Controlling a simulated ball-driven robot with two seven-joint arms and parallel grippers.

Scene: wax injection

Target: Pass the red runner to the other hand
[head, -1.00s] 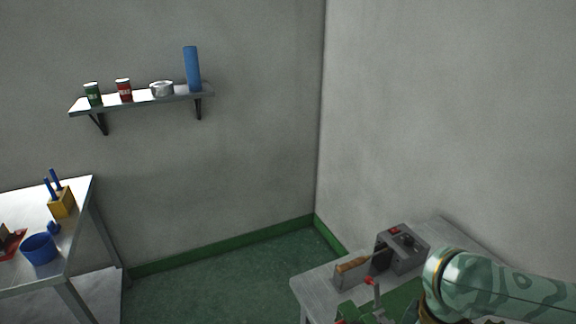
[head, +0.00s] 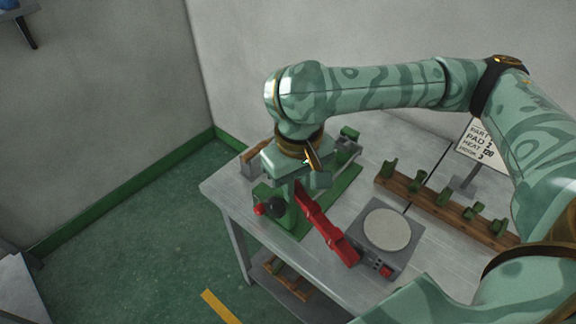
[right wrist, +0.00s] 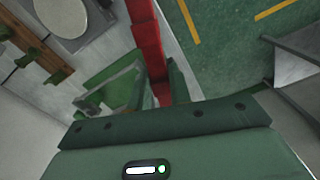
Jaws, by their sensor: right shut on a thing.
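The red runner (head: 322,225) is a long red bar with stepped blocks along it. It slants down to the right from my right gripper (head: 298,185), above the table beside the hot plate. The right gripper is shut on its upper end, and the arm link hides part of the grip in the head view. In the right wrist view the runner (right wrist: 147,45) runs up from between the green fingers of my right gripper (right wrist: 158,85). My left gripper is not in view.
A grey hot plate (head: 377,259) with a round pale top stands on the grey table (head: 226,193). A wooden rack (head: 430,207) of green pieces and a sign (head: 478,141) are to its right. A green device with a red knob (head: 259,209) stands at the left edge.

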